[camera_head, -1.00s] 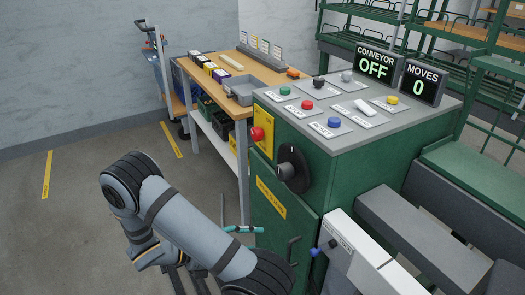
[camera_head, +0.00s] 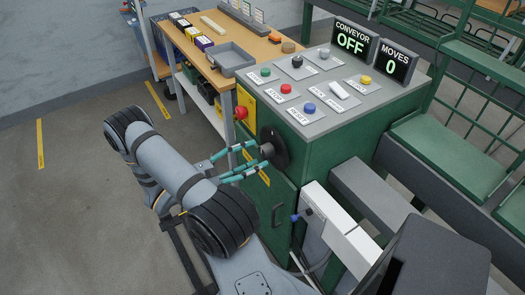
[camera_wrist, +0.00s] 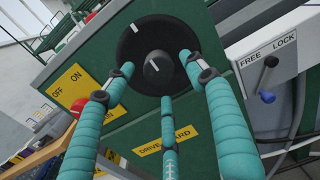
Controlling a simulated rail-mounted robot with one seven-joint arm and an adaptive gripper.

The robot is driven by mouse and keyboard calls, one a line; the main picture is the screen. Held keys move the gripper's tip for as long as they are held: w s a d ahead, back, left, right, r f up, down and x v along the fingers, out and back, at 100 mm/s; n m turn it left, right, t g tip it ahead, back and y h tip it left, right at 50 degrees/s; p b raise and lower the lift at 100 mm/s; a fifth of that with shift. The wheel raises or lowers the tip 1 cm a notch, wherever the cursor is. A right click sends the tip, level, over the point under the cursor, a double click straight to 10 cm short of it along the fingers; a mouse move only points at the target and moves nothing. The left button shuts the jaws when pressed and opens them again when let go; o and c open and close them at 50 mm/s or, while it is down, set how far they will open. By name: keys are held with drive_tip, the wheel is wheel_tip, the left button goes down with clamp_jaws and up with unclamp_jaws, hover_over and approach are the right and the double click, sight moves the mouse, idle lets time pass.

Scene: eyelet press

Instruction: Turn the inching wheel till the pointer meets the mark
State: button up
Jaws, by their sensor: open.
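The inching wheel is a black disc with a round knob on the green cabinet front. The wheel (camera_wrist: 128,48) shows whole in the wrist view, and its knob (camera_wrist: 156,66) has a short white line on its face. Another white line (camera_wrist: 138,27) is on the disc, up and left of the knob; the two lines are apart. The wheel also shows in the head view (camera_head: 281,146). My gripper (camera_wrist: 157,78) has its teal fingers open around the knob's front, one left, one right, one below. I cannot tell whether they touch it. The gripper also shows in the head view (camera_head: 263,158).
A red knob (camera_head: 241,113) sits on the yellow ON/OFF plate. Displays read CONVEYOR OFF (camera_head: 353,40) and MOVES 0 (camera_head: 393,62). A wooden workbench (camera_head: 245,45) stands behind.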

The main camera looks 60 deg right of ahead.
sight(262, 155)
drive_tip(key=x, duration=0.4)
drive_tip(key=shift+c, duration=0.4)
drive_tip(key=shift+f, duration=0.1)
clamp_jaws()
idle(0.4)
drive_tip(key=shift+s, duration=0.1)
